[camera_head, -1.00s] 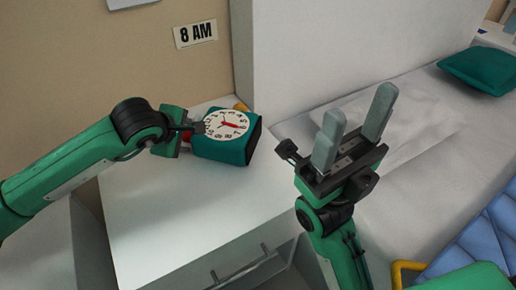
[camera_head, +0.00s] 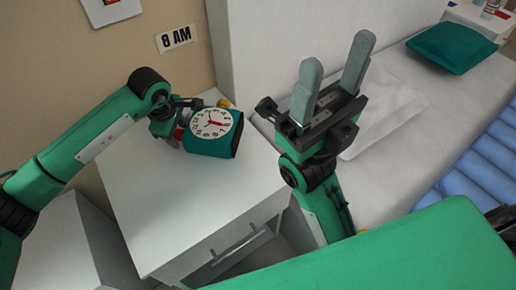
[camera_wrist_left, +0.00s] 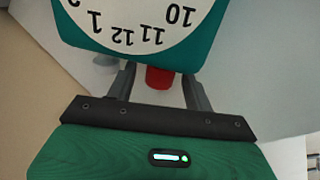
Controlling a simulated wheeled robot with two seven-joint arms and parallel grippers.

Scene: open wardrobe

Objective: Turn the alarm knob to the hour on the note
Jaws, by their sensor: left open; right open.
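The note (camera_head: 176,38) on the wall reads "8 AM". A teal alarm clock (camera_head: 228,143) with a white dial and red hands stands on a white cabinet. A red knob (camera_head: 178,133) sticks out of its left side. My left gripper (camera_wrist_left: 160,85) is open beside the clock; in the left wrist view the red knob (camera_wrist_left: 160,77) lies between its two fingers, with a gap showing on each side. The dial (camera_wrist_left: 140,25) is upside down and cut off there. My right gripper (camera_head: 333,70) is open and empty, pointing up, right of the clock.
The white cabinet (camera_head: 150,210) has a bare top in front of the clock and a drawer handle. A white partition (camera_head: 290,40) stands behind. To the right is a bed with a teal pillow (camera_head: 452,48) and a blue quilt (camera_head: 480,165). A yellow part (camera_head: 223,102) shows behind the clock.

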